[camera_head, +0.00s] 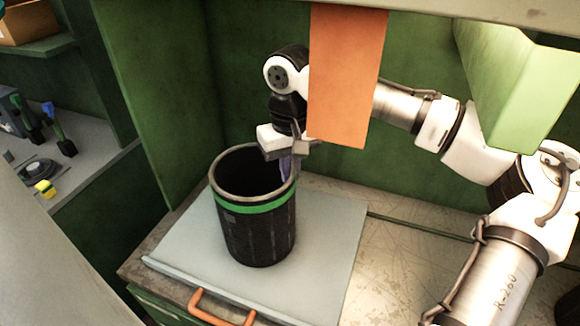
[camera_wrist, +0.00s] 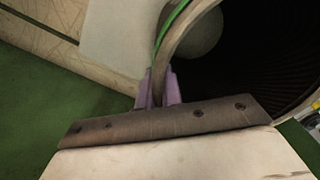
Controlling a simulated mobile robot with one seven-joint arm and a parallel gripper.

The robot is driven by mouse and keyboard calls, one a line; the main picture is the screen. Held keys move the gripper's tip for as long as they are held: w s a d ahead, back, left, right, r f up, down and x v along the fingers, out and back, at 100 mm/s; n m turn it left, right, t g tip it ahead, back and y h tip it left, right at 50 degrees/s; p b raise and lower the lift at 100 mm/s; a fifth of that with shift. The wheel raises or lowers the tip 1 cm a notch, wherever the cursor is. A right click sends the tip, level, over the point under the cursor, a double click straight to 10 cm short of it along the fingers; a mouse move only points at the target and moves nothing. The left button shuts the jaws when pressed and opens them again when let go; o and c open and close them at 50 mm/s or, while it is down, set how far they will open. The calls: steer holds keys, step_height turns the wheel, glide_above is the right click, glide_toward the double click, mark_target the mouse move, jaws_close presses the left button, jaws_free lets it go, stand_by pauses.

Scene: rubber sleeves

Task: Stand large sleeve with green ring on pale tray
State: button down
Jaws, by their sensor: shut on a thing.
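The large black sleeve with a green ring (camera_head: 257,228) is upright over the pale tray (camera_head: 325,235) in the head view. Its open top faces up. I cannot tell whether its base touches the tray or hangs just above it. My gripper (camera_head: 289,165) is at the sleeve's rim on the far right side, pointing down. In the wrist view the purple fingers (camera_wrist: 159,88) are shut on the wall of the sleeve (camera_wrist: 190,30), one on each side of the rim. The pale tray also shows in the wrist view (camera_wrist: 112,30).
An orange panel (camera_head: 345,80) and a light green panel (camera_head: 515,90) hang in front of my arm. Green walls (camera_head: 160,90) enclose the bench at left and back. An orange handle (camera_head: 215,312) is at the front edge. Bare bench (camera_head: 420,265) lies right of the tray.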

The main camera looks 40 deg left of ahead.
steer(key=c, duration=2)
jaws_free()
steer(key=shift+f, duration=0.15)
steer(key=o, duration=0.4)
steer(key=shift+o, duration=0.2)
steer(key=shift+r+b, duration=0.7)
steer(key=shift+r, duration=3.25)
